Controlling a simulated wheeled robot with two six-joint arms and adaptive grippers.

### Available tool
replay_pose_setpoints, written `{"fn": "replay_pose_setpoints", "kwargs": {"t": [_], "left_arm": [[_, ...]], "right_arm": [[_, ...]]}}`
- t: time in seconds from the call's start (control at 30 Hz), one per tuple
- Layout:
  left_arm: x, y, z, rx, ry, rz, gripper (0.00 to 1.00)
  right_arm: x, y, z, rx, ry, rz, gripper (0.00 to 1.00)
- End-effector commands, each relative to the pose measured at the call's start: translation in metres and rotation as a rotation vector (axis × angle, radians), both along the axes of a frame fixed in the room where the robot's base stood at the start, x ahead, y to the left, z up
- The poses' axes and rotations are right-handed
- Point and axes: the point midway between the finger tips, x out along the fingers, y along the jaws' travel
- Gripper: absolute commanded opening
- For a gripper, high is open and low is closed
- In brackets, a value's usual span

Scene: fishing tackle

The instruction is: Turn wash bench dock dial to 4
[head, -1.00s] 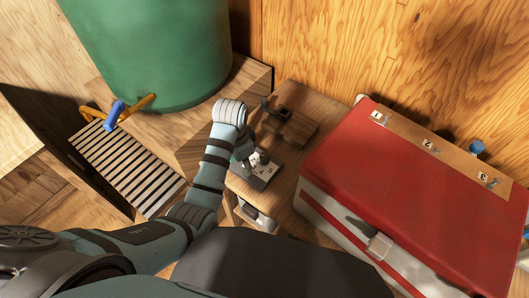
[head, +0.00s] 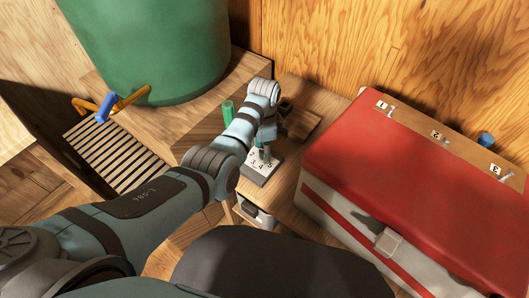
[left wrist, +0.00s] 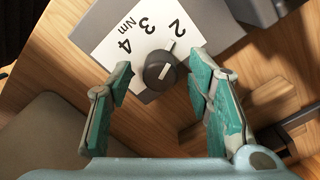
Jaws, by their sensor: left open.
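The dock dial is a dark round knob (left wrist: 160,70) on a white plate (left wrist: 112,50) marked 2, 3, 4 and Nm, set on a grey block (left wrist: 88,20). Which number the knob points at is hard to tell. In the head view the dial plate (head: 262,167) sits on the small wooden bench, with the knob mostly hidden behind my gripper. My left gripper (left wrist: 162,74) is open, its teal pads on either side of the knob with visible gaps; it also shows in the head view (head: 265,147) above the plate. My right gripper is not in view.
A red-lidded tackle box (head: 400,170) stands close to the right of the bench. A big green barrel (head: 155,50) with a blue-handled tap (head: 106,107) stands at the left, near a slatted grate (head: 115,155). A wooden wall is behind.

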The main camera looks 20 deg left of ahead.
Motion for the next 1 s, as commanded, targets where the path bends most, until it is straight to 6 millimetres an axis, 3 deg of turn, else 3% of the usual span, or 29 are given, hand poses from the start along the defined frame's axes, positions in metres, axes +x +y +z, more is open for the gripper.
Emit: {"fn": "replay_pose_setpoints", "kwargs": {"t": [0.3,0.6,1.0], "left_arm": [[0.0002,0.0005,-0.0051,0.000,-0.001,0.001,0.45],[0.0001,0.0006,-0.0050,0.000,-0.001,0.001,0.00],[0.0001,0.0006,-0.0036,0.001,-0.001,0.069,0.00]], "right_arm": [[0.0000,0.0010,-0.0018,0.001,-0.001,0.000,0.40],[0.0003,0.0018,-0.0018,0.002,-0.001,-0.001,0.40],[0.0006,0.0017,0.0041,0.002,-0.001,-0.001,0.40]]}}
